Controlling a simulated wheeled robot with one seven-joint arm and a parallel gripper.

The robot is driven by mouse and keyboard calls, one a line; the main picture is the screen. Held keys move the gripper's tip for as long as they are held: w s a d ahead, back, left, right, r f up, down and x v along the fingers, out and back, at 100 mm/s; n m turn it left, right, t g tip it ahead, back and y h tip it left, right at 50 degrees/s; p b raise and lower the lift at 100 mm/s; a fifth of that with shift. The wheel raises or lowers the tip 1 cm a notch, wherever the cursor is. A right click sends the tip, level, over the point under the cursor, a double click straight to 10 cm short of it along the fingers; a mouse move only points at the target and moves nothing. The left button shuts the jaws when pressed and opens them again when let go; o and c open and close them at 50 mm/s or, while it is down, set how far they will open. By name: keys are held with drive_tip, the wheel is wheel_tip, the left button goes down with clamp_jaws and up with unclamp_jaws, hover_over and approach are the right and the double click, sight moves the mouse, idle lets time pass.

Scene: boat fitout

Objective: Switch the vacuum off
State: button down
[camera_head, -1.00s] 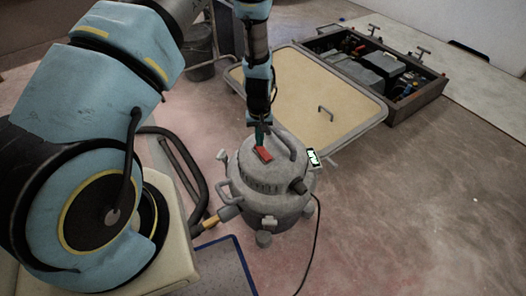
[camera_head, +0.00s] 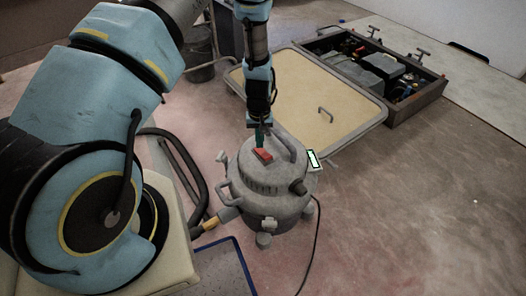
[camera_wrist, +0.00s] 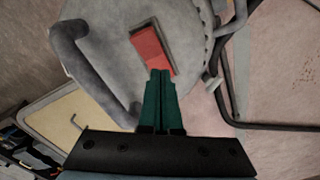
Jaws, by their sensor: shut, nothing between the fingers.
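The grey drum-shaped vacuum (camera_head: 268,190) stands upright on the floor in the head view. A red rocker switch (camera_head: 263,155) sits on its lid, and it also shows in a grey frame in the wrist view (camera_wrist: 149,48). My gripper (camera_head: 259,145) points down at the lid. In the wrist view its green fingers (camera_wrist: 160,75) are closed together, with nothing between them. Their tips are at the near end of the red switch and overlap it in the picture. I cannot tell whether they press on it.
A curved lid handle (camera_wrist: 88,75) is beside the fingers. A hose (camera_head: 190,170) and yellow-ended pipe (camera_head: 212,222) lie left of the vacuum, and a cable (camera_head: 313,240) trails in front. Behind are a tan hatch panel (camera_head: 300,85) and an open equipment box (camera_head: 432,88). Floor on the right is clear.

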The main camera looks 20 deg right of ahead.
sight(260, 150)
wheel_tip(260, 150, up, 6)
drive_tip(key=p, duration=0.3)
drive_tip(key=shift+p, duration=0.3)
idle(0.4)
